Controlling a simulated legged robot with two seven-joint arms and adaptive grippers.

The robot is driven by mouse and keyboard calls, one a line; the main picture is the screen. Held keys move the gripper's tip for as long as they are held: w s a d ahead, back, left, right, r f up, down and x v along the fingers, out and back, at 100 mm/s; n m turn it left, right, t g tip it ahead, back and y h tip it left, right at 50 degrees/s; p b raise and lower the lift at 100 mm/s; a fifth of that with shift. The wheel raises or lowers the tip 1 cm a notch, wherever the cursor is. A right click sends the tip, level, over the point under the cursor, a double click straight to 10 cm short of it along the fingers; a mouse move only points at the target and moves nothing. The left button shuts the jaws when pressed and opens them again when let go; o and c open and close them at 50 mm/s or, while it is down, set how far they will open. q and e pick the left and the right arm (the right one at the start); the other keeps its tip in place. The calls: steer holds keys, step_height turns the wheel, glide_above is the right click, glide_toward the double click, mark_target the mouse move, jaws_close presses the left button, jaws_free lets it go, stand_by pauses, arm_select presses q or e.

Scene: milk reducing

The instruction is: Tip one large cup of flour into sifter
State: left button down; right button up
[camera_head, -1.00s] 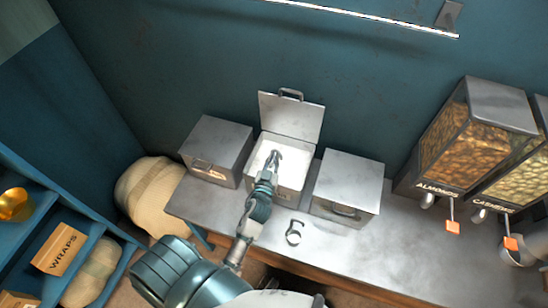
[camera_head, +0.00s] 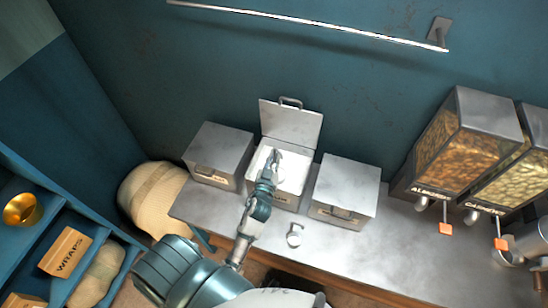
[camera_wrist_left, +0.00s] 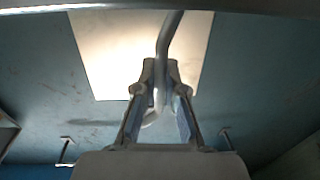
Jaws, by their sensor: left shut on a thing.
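The middle metal bin (camera_head: 284,200) stands open on the counter, its lid raised against the wall, with white flour (camera_head: 294,172) inside. My left gripper (camera_head: 271,162) reaches down into this bin. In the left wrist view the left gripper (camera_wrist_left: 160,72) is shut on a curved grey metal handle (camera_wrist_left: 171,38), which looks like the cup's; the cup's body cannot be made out. A smaller metal cup (camera_head: 294,236) stands on the counter in front of the bins. A metal vessel (camera_head: 512,251) at the right edge may be the sifter. My right gripper is out of view.
Closed metal bins flank the open one, on the left (camera_head: 218,154) and on the right (camera_head: 342,190). Dispensers (camera_head: 463,150) hang over the counter's right part. The metal counter (camera_head: 400,245) is clear between the bins and the vessel. Blue shelves (camera_head: 60,225) stand at left.

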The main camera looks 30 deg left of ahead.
arm_select(q)
steer(key=shift+r+p, duration=0.7)
steer(key=shift+r, duration=0.25)
step_height(320, 180, up, 11)
steer(key=p, duration=1)
steer(key=shift+f, duration=0.1)
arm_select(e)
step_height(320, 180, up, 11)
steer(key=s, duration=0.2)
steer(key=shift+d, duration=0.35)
